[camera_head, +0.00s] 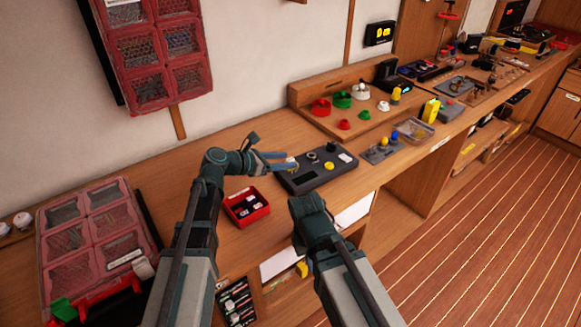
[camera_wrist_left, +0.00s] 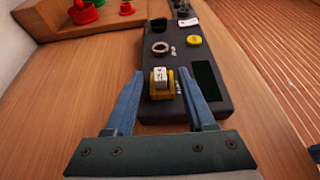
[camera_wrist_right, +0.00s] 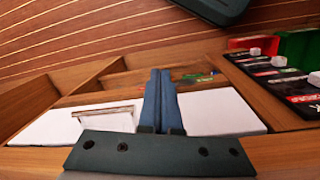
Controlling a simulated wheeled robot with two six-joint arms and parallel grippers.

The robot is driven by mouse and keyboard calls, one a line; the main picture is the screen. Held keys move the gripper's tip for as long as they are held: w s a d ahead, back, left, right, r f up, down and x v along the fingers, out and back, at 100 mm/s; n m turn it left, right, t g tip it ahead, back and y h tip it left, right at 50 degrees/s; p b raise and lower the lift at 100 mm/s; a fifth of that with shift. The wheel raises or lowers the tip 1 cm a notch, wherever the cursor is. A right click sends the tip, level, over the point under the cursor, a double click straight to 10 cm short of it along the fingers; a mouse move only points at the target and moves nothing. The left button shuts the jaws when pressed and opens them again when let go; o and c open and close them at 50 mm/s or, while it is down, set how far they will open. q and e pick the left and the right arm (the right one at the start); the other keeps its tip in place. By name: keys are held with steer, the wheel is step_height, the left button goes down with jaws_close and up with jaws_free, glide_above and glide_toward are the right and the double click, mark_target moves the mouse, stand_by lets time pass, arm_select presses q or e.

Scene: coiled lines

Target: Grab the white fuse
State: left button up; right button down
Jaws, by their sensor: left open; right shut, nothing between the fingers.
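The white fuse (camera_wrist_left: 160,76) sits upright in a yellow holder (camera_wrist_left: 161,94) at the near end of a dark grey panel (camera_wrist_left: 207,107). In the head view the panel (camera_head: 318,178) lies on the wooden bench, and the fuse is mostly hidden by my left fingers. My left gripper (camera_wrist_left: 160,84) is open, with one blue finger on each side of the fuse and holder; I see gaps between them. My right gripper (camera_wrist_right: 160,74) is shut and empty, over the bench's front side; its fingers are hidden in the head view.
The panel also carries a ring (camera_wrist_left: 160,48), a yellow knob (camera_wrist_left: 194,41) and a white block (camera_head: 345,157). A red box (camera_head: 247,222) with small parts stands left of it. A raised wooden shelf (camera_head: 300,93) stands behind.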

arm_select(q)
steer(key=shift+w+d+f, duration=0.2)
steer(key=shift+d, duration=0.1)
steer(key=shift+r, duration=0.1)
jaws_close()
steer(key=shift+r+p, duration=0.45)
steer(key=shift+p, duration=0.1)
step_height(320, 180, up, 3)
steer(key=p, duration=0.2)
steer(key=shift+f+p, duration=0.1)
steer(key=shift+p, duration=0.3)
steer(key=s+d+r+p, duration=0.1)
steer(key=s+d, duration=0.9)
steer(key=s, duration=0.2)
steer(key=shift+d+r, duration=0.15)
steer(key=shift+d, duration=0.15)
